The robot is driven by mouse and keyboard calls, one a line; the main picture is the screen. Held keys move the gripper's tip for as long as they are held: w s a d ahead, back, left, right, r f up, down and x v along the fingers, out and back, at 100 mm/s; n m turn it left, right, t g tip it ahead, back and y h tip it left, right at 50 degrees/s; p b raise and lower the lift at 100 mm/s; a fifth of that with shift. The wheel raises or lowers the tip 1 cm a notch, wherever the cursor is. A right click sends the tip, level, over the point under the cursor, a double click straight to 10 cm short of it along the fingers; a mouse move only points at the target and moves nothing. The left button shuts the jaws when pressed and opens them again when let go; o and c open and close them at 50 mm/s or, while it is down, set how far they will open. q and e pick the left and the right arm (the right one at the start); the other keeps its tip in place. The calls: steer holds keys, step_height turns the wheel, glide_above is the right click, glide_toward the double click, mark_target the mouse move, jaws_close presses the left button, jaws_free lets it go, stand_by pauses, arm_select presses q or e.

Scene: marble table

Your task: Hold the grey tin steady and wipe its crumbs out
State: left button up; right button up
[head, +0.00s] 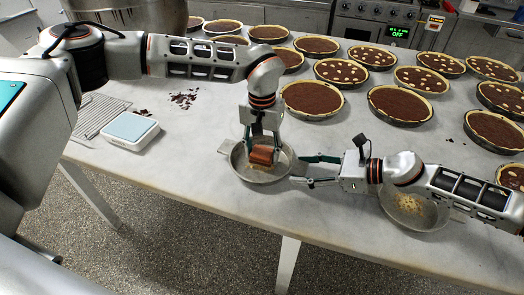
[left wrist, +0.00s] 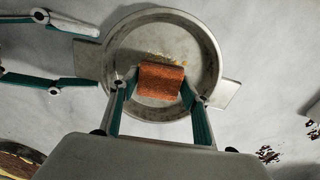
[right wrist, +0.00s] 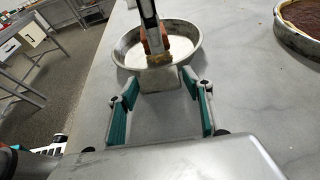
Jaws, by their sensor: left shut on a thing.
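The grey tin (head: 240,170) is a round shallow pan with flat tabs, near the table's front edge. It also shows in the left wrist view (left wrist: 216,62) and right wrist view (right wrist: 121,55). Pale crumbs (left wrist: 172,55) lie on its floor beside the sponge. My left gripper (head: 263,147) is shut on a reddish-brown sponge (left wrist: 160,80) with a tan underside, held down inside the tin; exact contact with the floor is hard to tell. My right gripper (right wrist: 160,95) is open, its fingers on either side of the tin's near tab (right wrist: 160,79), apart from it.
A metal bowl with crumbs (head: 410,212) stands under my right forearm. Several chocolate tarts (head: 312,98) fill the back and right. A white scale (head: 130,130), wire rack (head: 97,112) and chocolate shavings (head: 184,98) lie left. The marble table (head: 200,200) is clear front left.

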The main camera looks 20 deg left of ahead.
steer(key=c, duration=1)
steer(key=shift+o, duration=0.2)
steer(key=shift+f, duration=0.1)
